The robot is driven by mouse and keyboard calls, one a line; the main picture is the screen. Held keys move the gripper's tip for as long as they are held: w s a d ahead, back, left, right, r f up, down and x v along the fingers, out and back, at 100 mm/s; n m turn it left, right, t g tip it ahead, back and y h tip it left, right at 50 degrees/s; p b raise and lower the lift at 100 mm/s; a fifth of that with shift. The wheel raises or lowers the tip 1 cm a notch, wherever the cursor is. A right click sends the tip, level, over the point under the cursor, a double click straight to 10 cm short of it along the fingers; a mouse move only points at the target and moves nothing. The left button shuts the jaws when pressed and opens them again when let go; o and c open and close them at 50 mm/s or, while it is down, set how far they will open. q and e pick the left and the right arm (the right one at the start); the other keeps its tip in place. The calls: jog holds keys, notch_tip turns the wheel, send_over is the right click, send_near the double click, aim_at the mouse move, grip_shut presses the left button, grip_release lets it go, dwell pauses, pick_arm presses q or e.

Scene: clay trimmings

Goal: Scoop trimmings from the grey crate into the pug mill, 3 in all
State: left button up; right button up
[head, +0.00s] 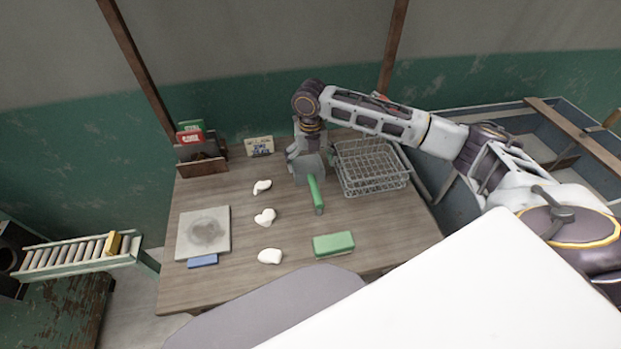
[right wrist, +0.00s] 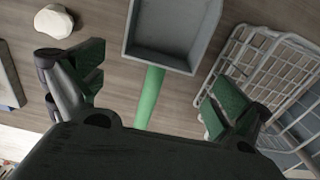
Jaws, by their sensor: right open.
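A scoop with a grey pan (head: 309,168) and a green handle (head: 317,196) lies on the wooden table. I cannot identify the pug mill. My left gripper is not visible.
A wire basket (head: 372,183) stands close right of the scoop. White lumps (head: 265,217), a green block (head: 333,244), a grey slab (head: 188,240) and a blue block (head: 203,261) lie on the table (head: 235,190). A roller conveyor (head: 68,256) is at left.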

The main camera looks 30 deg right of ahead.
aim_at(310, 173)
jog(key=shift+f, duration=0.45)
notch_tip(310, 173, down, 4)
jog(key=shift+s+r, duration=0.1)
jog(key=shift+r, duration=0.1)
jog(key=shift+f, duration=0.4)
jog(key=shift+c, duration=0.7)
jog(key=c, duration=0.7)
jog(key=shift+r, duration=0.15)
jog(key=shift+c, duration=0.4)
jog(key=shift+r, duration=0.45)
notch_tip(310, 173, up, 9)
jog(key=shift+f, duration=0.15)
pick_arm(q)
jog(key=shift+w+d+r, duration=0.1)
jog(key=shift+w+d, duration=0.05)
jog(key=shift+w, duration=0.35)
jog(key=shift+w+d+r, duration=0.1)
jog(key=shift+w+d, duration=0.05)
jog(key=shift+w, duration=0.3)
